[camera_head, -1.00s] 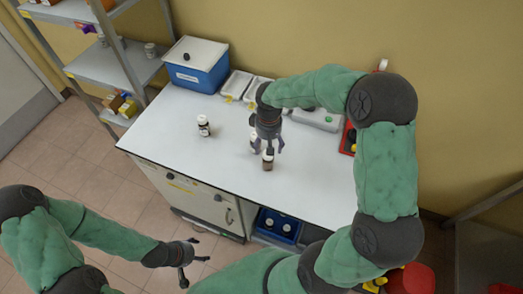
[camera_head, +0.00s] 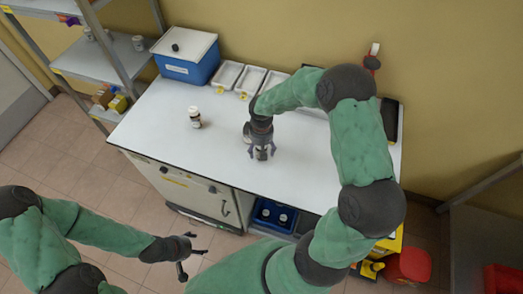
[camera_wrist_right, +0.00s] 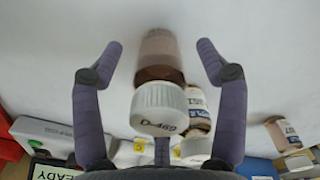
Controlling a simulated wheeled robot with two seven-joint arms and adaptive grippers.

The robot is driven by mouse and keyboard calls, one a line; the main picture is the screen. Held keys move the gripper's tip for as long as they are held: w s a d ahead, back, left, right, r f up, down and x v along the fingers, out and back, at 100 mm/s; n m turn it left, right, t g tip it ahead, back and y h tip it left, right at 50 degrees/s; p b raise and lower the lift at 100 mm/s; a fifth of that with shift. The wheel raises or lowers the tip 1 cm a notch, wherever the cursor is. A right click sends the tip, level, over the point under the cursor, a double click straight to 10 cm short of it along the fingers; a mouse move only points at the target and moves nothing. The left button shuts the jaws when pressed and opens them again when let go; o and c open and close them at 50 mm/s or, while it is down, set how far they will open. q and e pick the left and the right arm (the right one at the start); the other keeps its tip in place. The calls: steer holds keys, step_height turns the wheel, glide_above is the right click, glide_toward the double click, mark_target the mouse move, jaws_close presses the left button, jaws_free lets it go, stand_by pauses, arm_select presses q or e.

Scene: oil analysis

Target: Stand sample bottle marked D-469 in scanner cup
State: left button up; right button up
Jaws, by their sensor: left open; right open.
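In the head view the right gripper (camera_head: 261,152) is low over the worktop, largely covering that bottle. My left gripper (camera_head: 186,258) is open and empty in front of the cabinet. A grey device (camera_wrist_right: 62,134) with a READY display (camera_wrist_right: 55,171) is at the lower left of the wrist view; I cannot make out its cup.
Other capped bottles (camera_wrist_right: 199,110) stand close by D-469; another (camera_wrist_right: 284,132) is farther right. One bottle (camera_head: 195,118) stands apart on the white worktop (camera_head: 150,120). A blue box (camera_head: 188,62) and pale trays (camera_head: 250,80) line the back.

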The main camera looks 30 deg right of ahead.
steer(key=c, duration=1.4)
steer(key=shift+r, duration=0.1)
